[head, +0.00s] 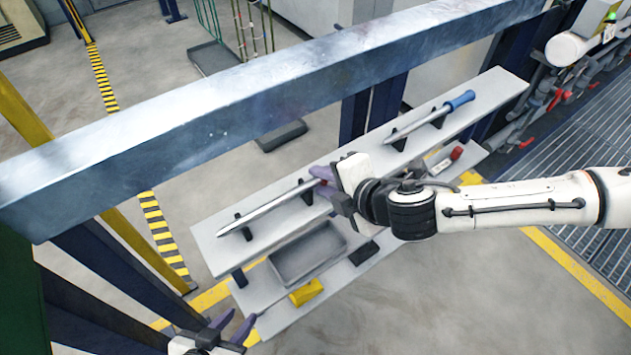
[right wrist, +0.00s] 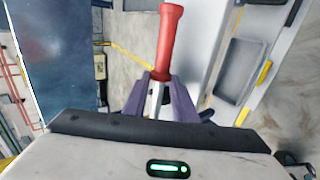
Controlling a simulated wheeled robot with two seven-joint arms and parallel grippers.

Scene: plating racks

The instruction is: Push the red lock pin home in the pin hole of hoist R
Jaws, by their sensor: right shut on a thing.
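My right gripper (head: 322,181) is above the near end of the upper shelf's left steel bar in the head view and covers that end. In the right wrist view its two purple fingers (right wrist: 159,95) are shut on a red-handled piece (right wrist: 168,45), with pale metal showing between the fingers. Only a trace of red shows there in the head view. A small red object (head: 456,152) lies on the lower shelf; I cannot tell whether it is the lock pin. My left gripper (head: 230,325) is at the bottom edge, fingers apart and empty. I cannot make out hoist R's pin hole.
The left steel bar (head: 270,212) and a blue-handled bar (head: 460,100) rest on black brackets on the upper shelf (head: 215,258). Below are a grey tray (head: 284,272) and a yellow block (head: 306,292). A large steel-blue beam (head: 200,115) crosses behind. The floor at lower right is clear.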

